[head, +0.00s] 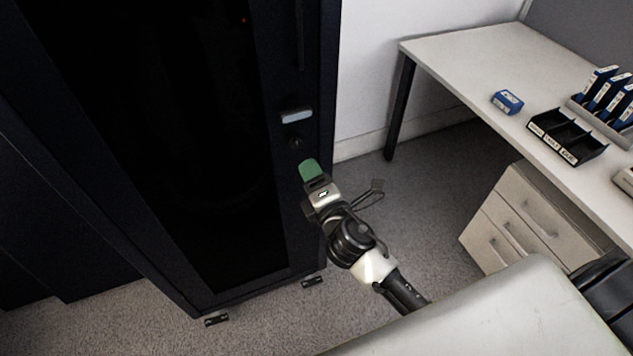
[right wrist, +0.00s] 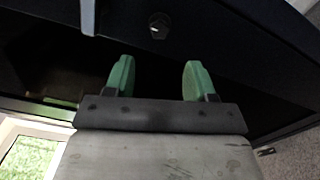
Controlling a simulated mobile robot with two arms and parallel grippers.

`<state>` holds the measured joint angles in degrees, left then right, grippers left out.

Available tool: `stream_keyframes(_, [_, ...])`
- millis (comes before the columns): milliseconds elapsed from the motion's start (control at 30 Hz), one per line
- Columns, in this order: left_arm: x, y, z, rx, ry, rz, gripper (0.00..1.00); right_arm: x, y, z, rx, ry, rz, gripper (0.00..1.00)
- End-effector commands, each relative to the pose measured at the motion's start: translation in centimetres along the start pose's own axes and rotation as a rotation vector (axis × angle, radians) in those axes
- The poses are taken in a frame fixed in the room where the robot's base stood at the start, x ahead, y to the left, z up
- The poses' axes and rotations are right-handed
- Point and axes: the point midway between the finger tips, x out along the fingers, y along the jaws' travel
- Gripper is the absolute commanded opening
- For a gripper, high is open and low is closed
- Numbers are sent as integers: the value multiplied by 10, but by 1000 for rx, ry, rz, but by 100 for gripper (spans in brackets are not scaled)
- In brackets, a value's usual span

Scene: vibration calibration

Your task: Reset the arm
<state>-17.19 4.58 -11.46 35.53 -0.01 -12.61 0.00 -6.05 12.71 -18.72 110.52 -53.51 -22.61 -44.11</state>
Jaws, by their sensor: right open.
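My right arm reaches up from the lower right in the head view. Its gripper (head: 309,170) has green fingers and is in front of the frame of a tall black cabinet (head: 270,130). In the right wrist view the two green fingers of the right gripper (right wrist: 155,80) stand apart with nothing between them. A round lock (right wrist: 159,25) on the cabinet is above the fingers there. A light-coloured handle (head: 297,116) is just above the gripper in the head view. I cannot tell whether the gripper touches the cabinet. My left gripper is not in view.
A white desk (head: 465,55) at the right holds a blue box (head: 507,101), a black compartment tray (head: 567,136) and several blue-and-white packs in a rack. A drawer unit (head: 522,215) stands under it. Grey carpet (head: 430,165) is open between cabinet and desk.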

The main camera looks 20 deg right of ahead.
Motion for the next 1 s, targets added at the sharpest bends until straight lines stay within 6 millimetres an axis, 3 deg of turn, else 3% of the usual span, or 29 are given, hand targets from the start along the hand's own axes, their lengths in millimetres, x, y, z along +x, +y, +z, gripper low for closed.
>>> stream_keyframes(200, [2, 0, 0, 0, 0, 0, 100, -16, 0, 0, 0, -1, 0, 55])
stream_keyframes(767, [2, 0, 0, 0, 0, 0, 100, -16, -6, -1, 10, 3, -15, 55])
stream_keyframes(867, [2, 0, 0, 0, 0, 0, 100, -16, -36, -7, 64, 17, -84, 55])
stream_keyframes(967, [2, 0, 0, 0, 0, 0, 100, -21, -94, -18, 177, 33, -218, 55])
stream_keyframes(1000, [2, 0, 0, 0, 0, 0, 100, -26, -123, -24, 237, 35, -285, 55])
